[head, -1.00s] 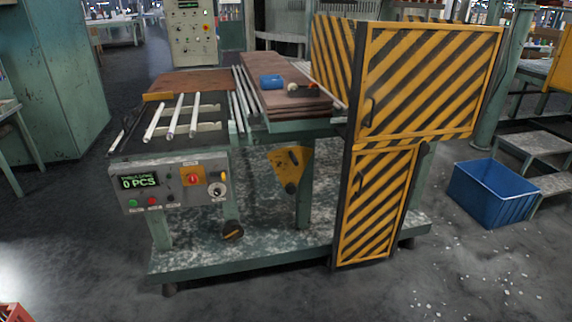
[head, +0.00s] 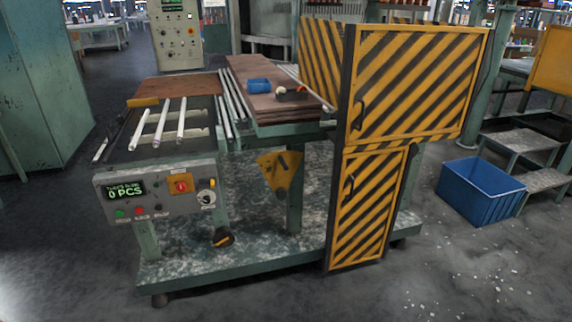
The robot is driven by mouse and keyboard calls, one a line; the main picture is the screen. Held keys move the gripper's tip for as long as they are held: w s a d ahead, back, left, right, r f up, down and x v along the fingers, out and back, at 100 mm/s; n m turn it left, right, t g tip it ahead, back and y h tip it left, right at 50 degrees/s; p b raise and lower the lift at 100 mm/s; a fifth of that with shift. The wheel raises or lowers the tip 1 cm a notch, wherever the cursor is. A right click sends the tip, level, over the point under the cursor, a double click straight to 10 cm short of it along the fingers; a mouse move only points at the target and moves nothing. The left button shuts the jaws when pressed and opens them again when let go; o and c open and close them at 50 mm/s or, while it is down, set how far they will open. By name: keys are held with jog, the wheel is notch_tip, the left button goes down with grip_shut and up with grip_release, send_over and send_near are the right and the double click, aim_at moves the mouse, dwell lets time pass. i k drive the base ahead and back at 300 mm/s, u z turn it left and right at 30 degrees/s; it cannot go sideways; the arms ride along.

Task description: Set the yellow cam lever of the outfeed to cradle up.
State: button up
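The outfeed is a dark-topped table (head: 135,160) at the left of the machine in the head view, with several pale glass tubes (head: 181,120) lying across pale notched supports (head: 186,136). A short yellow bar (head: 143,102) lies at the table's far left edge; it may be the cam lever, but its setting is hard to tell. A yellow plate (head: 281,180) with a dark bar on it hangs below the bench. My gripper is not in view.
A control panel (head: 160,192) with a "0 PCS" display faces me. A yellow-black striped guard (head: 415,80) stands at the right. A blue bin (head: 480,190) and steps (head: 520,147) are farther right. The floor (head: 80,240) before the machine is mostly clear.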

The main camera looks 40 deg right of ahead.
aim_at(279, 167)
jog(key=i, duration=0.85)
jog(key=u, duration=0.05)
